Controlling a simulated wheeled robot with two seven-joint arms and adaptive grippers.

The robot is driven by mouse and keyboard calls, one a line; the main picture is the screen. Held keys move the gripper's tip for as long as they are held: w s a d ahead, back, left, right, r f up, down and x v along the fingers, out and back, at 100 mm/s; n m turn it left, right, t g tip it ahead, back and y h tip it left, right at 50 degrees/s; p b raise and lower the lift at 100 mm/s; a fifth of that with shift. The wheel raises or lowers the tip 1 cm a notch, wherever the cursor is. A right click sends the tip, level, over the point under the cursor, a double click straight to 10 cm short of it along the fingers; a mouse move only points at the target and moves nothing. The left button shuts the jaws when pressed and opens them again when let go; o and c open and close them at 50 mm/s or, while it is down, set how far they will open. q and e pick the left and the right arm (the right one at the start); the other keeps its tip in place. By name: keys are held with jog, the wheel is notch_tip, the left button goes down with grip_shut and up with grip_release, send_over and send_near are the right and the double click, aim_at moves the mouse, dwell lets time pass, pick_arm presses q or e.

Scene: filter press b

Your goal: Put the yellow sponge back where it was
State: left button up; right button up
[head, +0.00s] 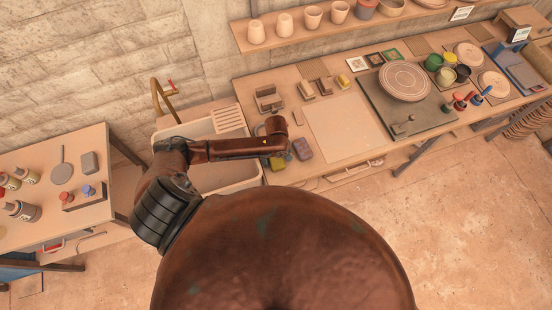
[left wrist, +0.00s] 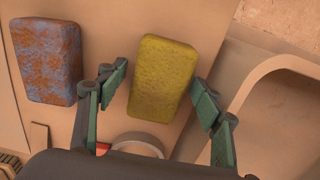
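The yellow sponge (left wrist: 163,78) lies flat on the worktop beside the sink. In the head view it shows as a small yellow-green block (head: 277,163) just below the end of my left arm. My left gripper (left wrist: 160,80) is open, with one finger on each side of the sponge in the picture and gaps between fingers and sponge. I cannot tell whether the fingertips are down at its level. A blue and rust-coloured sponge (left wrist: 46,62) lies to the left of it, outside the fingers; it also shows in the head view (head: 302,149). My right gripper is not in view.
The sink (head: 215,178) is close beside the sponge. A pale board (head: 345,127), small blocks and a wheel with a round disc (head: 405,81) share the worktop. A shelf of cups (head: 313,17) hangs above. A side table (head: 50,215) with bottles stands at left.

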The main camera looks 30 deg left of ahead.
aim_at(276, 159)
pick_arm(q)
notch_tip(276, 159, up, 12)
jog(key=shift+r+b, duration=0.2)
jog(key=shift+b, duration=0.15)
dwell(0.4)
dwell(1.2)
